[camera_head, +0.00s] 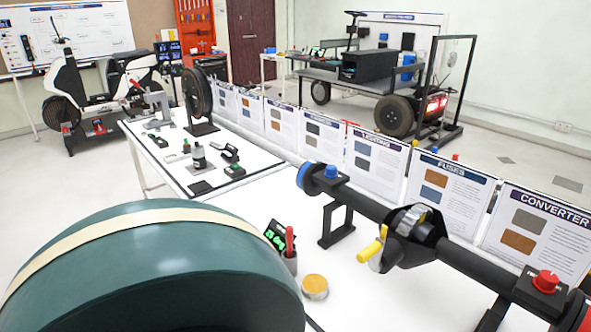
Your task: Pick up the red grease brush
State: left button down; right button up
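The red grease brush (289,240) stands upright with its red handle pointing up. Its lower end is hidden in a small dark cup (291,264) on the white table. An open round tin (315,287) with amber content, possibly grease, sits just in front and to the right of the cup. Neither of my grippers is in view, so their state and their distance from the brush do not show.
A large dark green rounded form (150,275) with a cream band fills the lower left. A black axle (370,205) on stands crosses the right, its yellow part (373,247) near the tin. Upright panels (376,158) line the back edge. Bare tabletop lies between tin and axle.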

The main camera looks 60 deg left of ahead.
aim_at(289, 230)
jog(key=u, duration=2.1)
